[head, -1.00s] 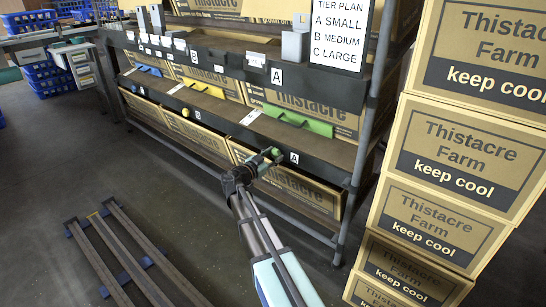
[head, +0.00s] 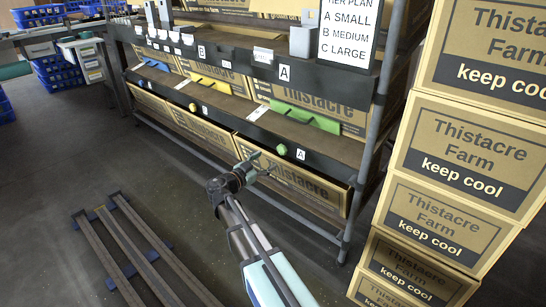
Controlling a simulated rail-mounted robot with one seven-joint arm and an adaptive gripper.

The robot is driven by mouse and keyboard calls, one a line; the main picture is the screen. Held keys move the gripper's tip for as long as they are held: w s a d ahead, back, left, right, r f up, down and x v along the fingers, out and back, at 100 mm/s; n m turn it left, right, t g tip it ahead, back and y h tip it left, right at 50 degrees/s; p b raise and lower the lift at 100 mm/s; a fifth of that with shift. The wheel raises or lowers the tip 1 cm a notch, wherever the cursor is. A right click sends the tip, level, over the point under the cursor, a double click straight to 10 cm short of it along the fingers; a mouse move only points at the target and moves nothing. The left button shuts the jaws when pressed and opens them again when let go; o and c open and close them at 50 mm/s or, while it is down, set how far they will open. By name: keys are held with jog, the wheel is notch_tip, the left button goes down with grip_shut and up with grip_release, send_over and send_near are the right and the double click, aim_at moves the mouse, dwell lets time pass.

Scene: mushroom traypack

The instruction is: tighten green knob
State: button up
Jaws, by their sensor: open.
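The round green knob (head: 282,150) sits on the dark front rail of the shelf's lower tier, just left of a white "A" label (head: 300,154). My gripper (head: 256,163) is in front of the rail, to the left of and a little below the knob. It is apart from the knob and holds nothing that I can see. Its fingers are small and dark in this view. A green bar (head: 305,117) lies on the tier above the knob. A yellow knob (head: 193,107) is farther left on the same rail.
Cardboard boxes (head: 290,184) stand on the bottom level behind my gripper. A tall stack of cartons (head: 462,150) stands close on the right, beyond the shelf's upright post (head: 362,165). A low dark rack (head: 135,262) lies on the floor at left. Open floor lies between.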

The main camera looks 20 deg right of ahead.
jog(key=shift+v, duration=1.6)
jog(key=s+f+n+g+y+p, duration=0.3)
jog(key=s+f+n+y+p, duration=0.15)
jog(key=s+f+n, duration=0.4)
jog(key=s+a+f+n+g+y+p, duration=0.2)
jog(key=s+a+f+n+y+p, duration=0.1)
jog(key=s+f+p, duration=0.3)
jog(key=s+a+f+n+g+y+p, duration=0.2)
jog(key=s+f+n+y+p, duration=0.1)
jog(key=s+p, duration=0.4)
jog(key=s+a+r+n+g+y+p, duration=0.1)
jog(key=s+a+r+g+y+p, duration=0.15)
jog(key=s+p, duration=0.55)
jog(key=s+a+r+n+g+y+p, duration=0.1)
jog(key=s+a+n+g+p, duration=0.15)
jog(key=s+p, duration=0.55)
jog(key=s+a+r+m+g+y+p, duration=0.2)
jog(key=s+r+p, duration=1.2)
jog(key=s, duration=0.4)
jog(key=shift+a+p, duration=0.2)
jog(key=shift+p, duration=0.35)
